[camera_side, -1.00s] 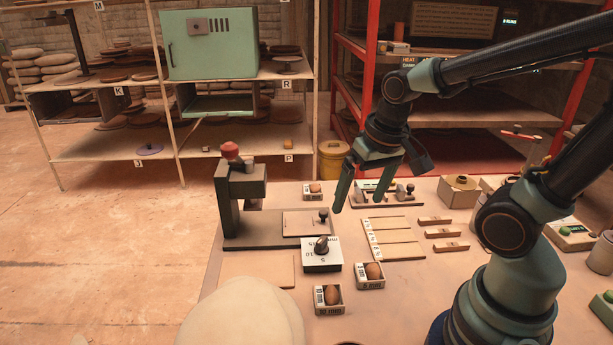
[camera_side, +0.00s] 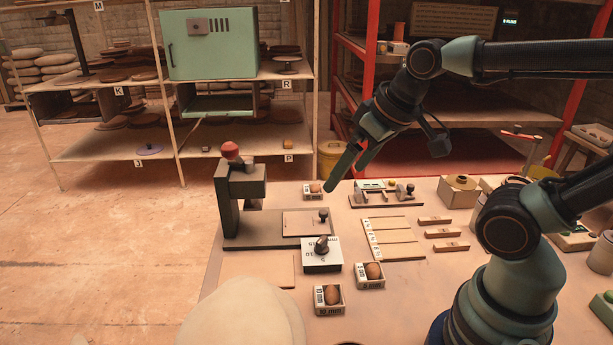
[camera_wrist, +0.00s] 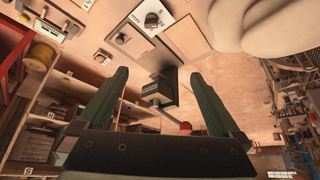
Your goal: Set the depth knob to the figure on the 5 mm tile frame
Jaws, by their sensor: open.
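The depth knob (camera_side: 322,244) is a dark knob on a white box with printed figures, in front of the press. It also shows near the top of the wrist view (camera_wrist: 152,20); its exact setting is too small to read surely. Small tile frames, each with a brown oval piece, stand nearby: one right of the knob (camera_side: 361,282), with a figure I cannot read surely, one in front marked 10 mm (camera_side: 319,306), and one behind (camera_side: 307,194). My gripper (camera_side: 344,180) is open and empty, above the back of the table, apart from the knob. Both fingers show in the wrist view (camera_wrist: 160,76).
The dark press (camera_side: 228,210) with a red top stands left of the knob. A board with pale strips (camera_side: 395,240) lies to the right, and a rack with small handled parts (camera_side: 385,200) lies behind it. Shelves (camera_side: 240,150) stand behind the table.

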